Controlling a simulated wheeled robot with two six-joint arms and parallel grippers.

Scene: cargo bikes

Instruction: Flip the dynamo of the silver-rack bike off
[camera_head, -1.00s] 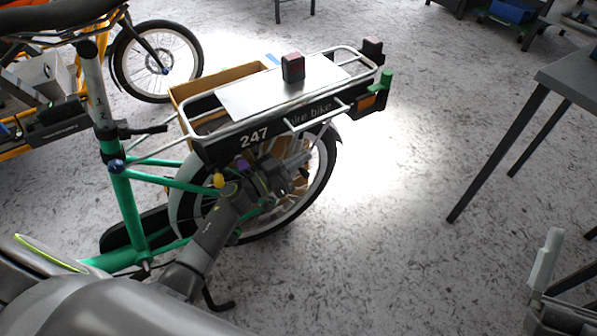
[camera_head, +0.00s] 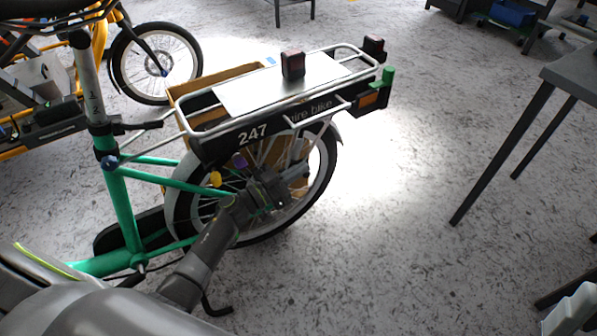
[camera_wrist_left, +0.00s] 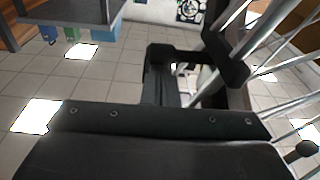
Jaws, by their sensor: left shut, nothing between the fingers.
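The silver-rack bike has a green frame, a silver rear rack (camera_head: 232,127) and a black side panel marked 247 (camera_head: 253,134). Its rear wheel (camera_head: 322,185) is partly hidden by my left arm. My left gripper (camera_head: 280,188) is at the near side of this wheel, shut and empty. A small yellow part (camera_head: 215,179) and a purple part (camera_head: 240,165) show beside the gripper; I cannot tell which belongs to the dynamo. In the left wrist view, dark gripper parts (camera_wrist_left: 195,65) are close to silver spokes or stays (camera_wrist_left: 285,60).
A red-and-black block (camera_head: 292,66) stands on the rack plate. A cardboard box (camera_head: 188,92) is behind the rack. An orange bike (camera_head: 122,60) stands at the back left and a dark table (camera_head: 575,75) at the right. The floor between the bike and table is clear.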

